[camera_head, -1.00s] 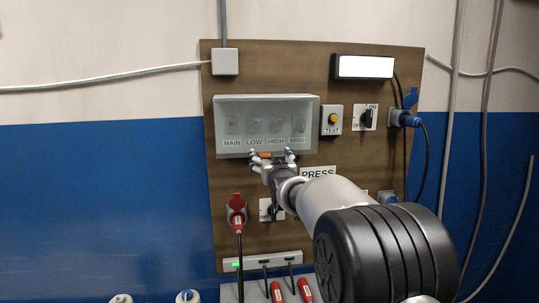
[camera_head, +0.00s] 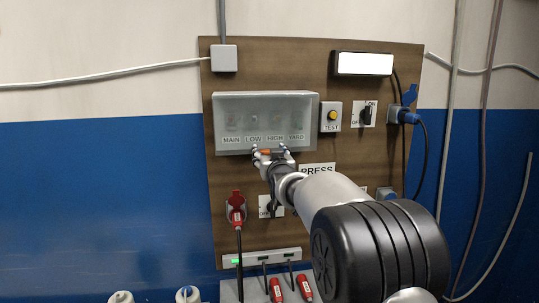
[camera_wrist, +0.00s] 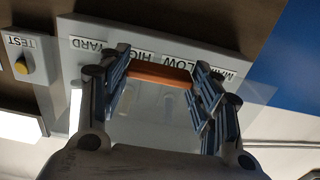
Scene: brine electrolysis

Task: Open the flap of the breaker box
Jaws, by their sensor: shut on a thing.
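The grey breaker box (camera_head: 216,125) is on the brown board, with breakers labelled MAIN, LOW, HIGH and YARD behind a clear flap (camera_head: 265,107). The orange handle (camera_head: 265,152) is at the flap's lower edge. My gripper (camera_head: 271,152) reaches it from below and is shut on it. In the wrist view the orange handle (camera_wrist: 160,75) spans between the fingers of my gripper (camera_wrist: 162,70). The clear flap (camera_wrist: 262,92) shows around and beyond the fingers there and seems to stand out from the box; how far, I cannot tell.
A TEST button (camera_head: 331,116) and an ON/OFF switch (camera_head: 366,114) are right of the box. A lamp (camera_head: 363,64) is above them. A red plug (camera_head: 237,208) with a cable is below left. The board left of my gripper is mostly clear.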

